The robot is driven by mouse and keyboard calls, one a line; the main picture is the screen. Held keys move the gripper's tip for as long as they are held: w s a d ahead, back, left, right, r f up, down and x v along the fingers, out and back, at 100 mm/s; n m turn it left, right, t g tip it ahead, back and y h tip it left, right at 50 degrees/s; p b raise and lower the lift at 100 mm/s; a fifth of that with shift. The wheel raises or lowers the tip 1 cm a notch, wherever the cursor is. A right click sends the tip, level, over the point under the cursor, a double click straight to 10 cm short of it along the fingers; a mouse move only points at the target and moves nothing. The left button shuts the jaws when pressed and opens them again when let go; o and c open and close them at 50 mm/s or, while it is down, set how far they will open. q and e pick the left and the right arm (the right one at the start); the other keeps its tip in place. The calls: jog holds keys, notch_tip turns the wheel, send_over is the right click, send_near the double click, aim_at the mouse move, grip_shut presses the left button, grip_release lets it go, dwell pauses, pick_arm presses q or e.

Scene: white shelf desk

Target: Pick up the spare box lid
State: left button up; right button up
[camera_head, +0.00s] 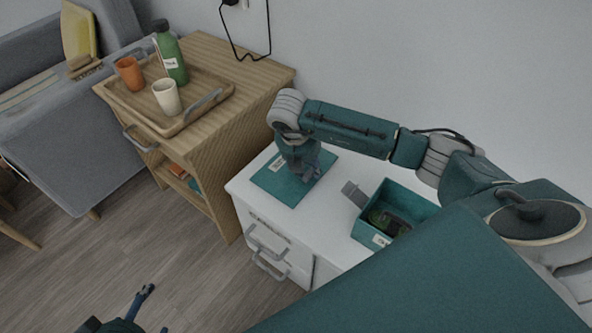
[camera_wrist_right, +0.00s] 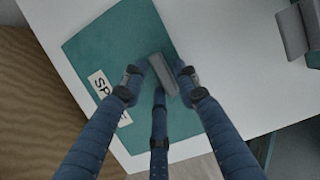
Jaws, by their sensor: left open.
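The spare box lid is a flat teal square (camera_head: 270,184) on the white desk top, near its left end. In the right wrist view the lid (camera_wrist_right: 105,50) has a white label with partly hidden lettering and a grey handle (camera_wrist_right: 162,72). My right gripper (camera_head: 305,175) is low over the lid. In its wrist view the gripper fingers (camera_wrist_right: 161,78) stand around the handle, with small gaps at the sides; it looks open. Contact is unclear. My left gripper (camera_head: 152,310) is open and empty at the bottom left, above the floor, partly cut off.
An open teal box (camera_head: 413,199) with dark items inside stands right of the lid on the white desk (camera_head: 325,215). A grey block (camera_head: 354,194) is at its left side. A wooden cabinet (camera_head: 258,82) at left holds a tray (camera_head: 190,121) with cups and a green bottle.

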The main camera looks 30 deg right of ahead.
jog(key=shift+f, duration=0.15)
grip_shut()
